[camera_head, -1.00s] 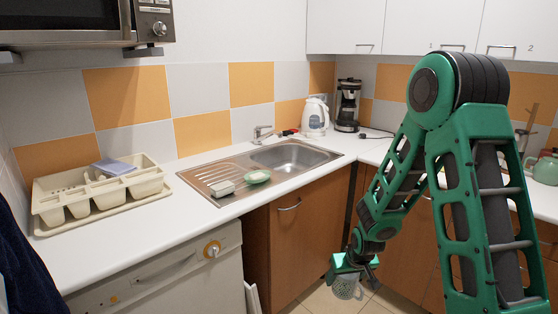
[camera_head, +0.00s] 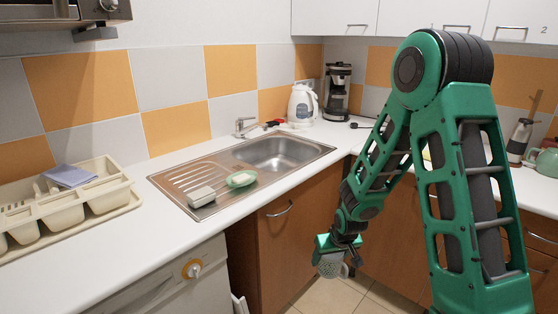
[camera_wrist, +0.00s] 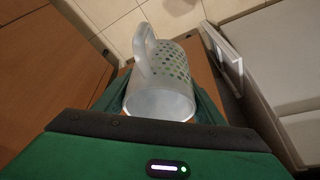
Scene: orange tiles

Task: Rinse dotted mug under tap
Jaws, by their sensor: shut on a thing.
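The dotted mug (camera_wrist: 172,75) is pale with green and dark dots, and it shows large in the wrist view with its handle on the upper left. In the head view the mug (camera_head: 331,267) hangs in front of the lower cabinets, below counter height. My gripper (camera_head: 337,245) is shut on it. The tap (camera_head: 243,126) stands at the back edge of the steel sink (camera_head: 283,153), up and to the left of my gripper. No water shows at the tap.
A green soap dish (camera_head: 241,179) and a whitish block (camera_head: 201,196) lie on the drainboard. A cream dish rack (camera_head: 95,204) stands left. A kettle (camera_head: 302,106) and coffee maker (camera_head: 337,91) stand behind the sink. The counter's front edge lies between mug and sink.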

